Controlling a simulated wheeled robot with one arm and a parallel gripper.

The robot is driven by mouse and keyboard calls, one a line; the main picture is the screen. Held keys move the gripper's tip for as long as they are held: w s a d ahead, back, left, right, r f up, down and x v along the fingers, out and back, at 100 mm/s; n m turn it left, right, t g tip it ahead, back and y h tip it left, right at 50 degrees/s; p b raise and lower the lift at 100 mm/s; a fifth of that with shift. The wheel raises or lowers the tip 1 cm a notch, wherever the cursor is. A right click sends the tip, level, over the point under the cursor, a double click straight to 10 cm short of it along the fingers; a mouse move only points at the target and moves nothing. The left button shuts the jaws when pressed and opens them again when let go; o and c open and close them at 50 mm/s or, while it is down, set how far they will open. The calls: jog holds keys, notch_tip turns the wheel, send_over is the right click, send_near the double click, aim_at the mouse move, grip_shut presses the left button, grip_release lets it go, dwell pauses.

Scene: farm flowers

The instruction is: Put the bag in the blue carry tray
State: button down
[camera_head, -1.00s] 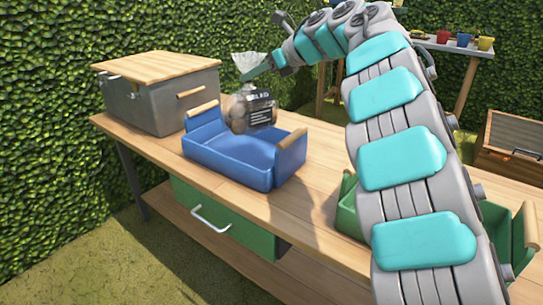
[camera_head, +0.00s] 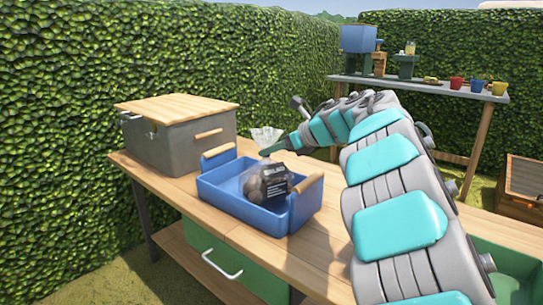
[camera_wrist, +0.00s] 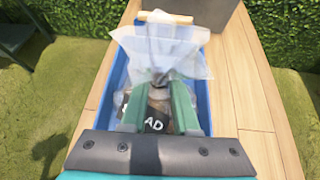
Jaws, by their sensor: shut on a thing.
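The bag (camera_head: 267,182) is clear plastic with a dark label and round brown contents. In the head view it hangs upright within the outline of the blue carry tray (camera_head: 225,196), low between its two wooden handles. I cannot tell whether its bottom touches the tray floor. My gripper (camera_head: 275,148) is shut on the gathered neck of the bag. In the wrist view the green fingers (camera_wrist: 160,100) pinch the bag (camera_wrist: 150,50), whose flared top hides part of the blue tray (camera_wrist: 116,75).
A grey box with a wooden lid (camera_head: 175,138) stands just behind the tray at the left. A green tray (camera_head: 505,262) is at the lower right. The wooden table (camera_head: 325,210) is clear in front of and right of the blue tray. Pots (camera_head: 478,86) stand on a far table.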

jog(key=shift+f, duration=0.6)
jog(key=shift+f, duration=0.15)
jog(key=c, duration=0.7)
grip_release()
jog(key=shift+r, duration=0.25)
jog(key=v, duration=1.2)
jog(key=shift+d+f+b, duration=0.1)
jog(key=shift+b, duration=0.3)
